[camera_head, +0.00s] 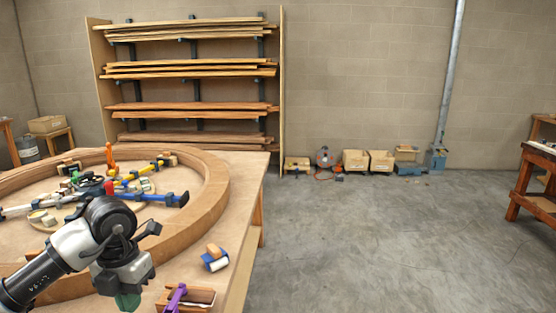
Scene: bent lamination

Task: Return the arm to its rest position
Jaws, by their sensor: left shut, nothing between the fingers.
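My left arm comes in from the lower left over a wooden workbench (249,195). My left gripper (128,300) points down near the bench's front part, shut, with nothing seen in it. A large curved wooden ring (216,203) lies on the bench behind and around my arm. Inside it are several clamps, among them a blue-barred one (155,197) and one with an orange handle (110,157). My wrist hides part of the ring and clamps. My right gripper is not in view.
A small blue and white item (214,261) and a wooden block with a purple tool (178,298) lie right of my gripper. A rack of boards (190,90) stands at the back wall. Boxes (368,160) line the wall. The grey floor (370,240) is clear.

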